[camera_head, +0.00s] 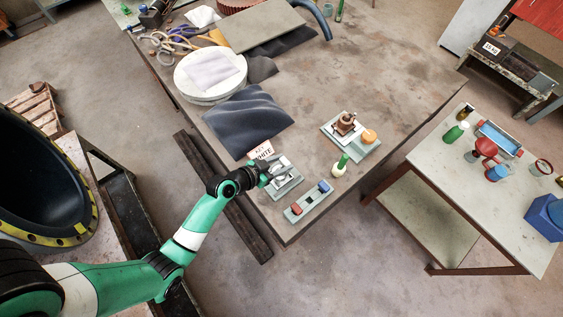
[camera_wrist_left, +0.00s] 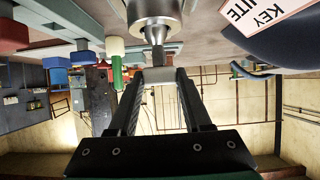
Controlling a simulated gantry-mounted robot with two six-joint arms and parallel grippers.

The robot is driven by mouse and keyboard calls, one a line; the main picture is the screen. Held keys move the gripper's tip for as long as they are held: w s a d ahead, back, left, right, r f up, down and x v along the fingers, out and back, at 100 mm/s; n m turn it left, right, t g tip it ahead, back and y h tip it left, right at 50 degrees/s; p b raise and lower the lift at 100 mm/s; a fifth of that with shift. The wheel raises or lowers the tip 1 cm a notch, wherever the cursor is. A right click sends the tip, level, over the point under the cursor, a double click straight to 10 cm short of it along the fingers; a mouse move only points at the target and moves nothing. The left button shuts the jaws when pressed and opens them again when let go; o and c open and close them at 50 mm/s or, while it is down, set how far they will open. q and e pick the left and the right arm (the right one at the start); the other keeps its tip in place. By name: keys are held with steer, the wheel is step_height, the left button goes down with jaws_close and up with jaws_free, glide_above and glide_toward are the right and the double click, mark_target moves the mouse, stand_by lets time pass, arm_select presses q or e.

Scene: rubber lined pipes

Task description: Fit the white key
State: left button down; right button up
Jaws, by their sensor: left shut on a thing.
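A white card reading KEY WHITE (camera_head: 263,150) lies on the table beside a grey fixture (camera_head: 290,186) with metal parts; the card also shows in the left wrist view (camera_wrist_left: 265,14). My left gripper (camera_head: 268,178) is at the left side of this fixture. In the left wrist view the fingers of my left gripper (camera_wrist_left: 160,84) are shut on a small pale block, seemingly the white key (camera_wrist_left: 160,75). A metal cylinder with a narrow tip (camera_wrist_left: 155,14) lies just beyond the block; I cannot tell whether they touch. My right gripper is not in view.
Close by stand a grey base with red and blue blocks (camera_head: 309,204), a green-topped white piece (camera_head: 340,167) and a base with a brown part and orange knob (camera_head: 345,146). Dark rubber sheeting (camera_head: 245,120) lies behind. The table's right part is clear.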

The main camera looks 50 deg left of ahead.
arm_select(q)
steer(key=shift+f+b, duration=1.1)
steer(key=shift+f, duration=0.1)
steer(key=shift+c, duration=1.3)
jaws_free()
steer(key=shift+r, duration=0.1)
steer(key=p+v, duration=0.1)
steer(key=v, duration=1)
steer(key=shift+s+p, duration=0.3)
steer(key=shift+p, duration=0.1)
steer(key=shift+r, duration=0.1)
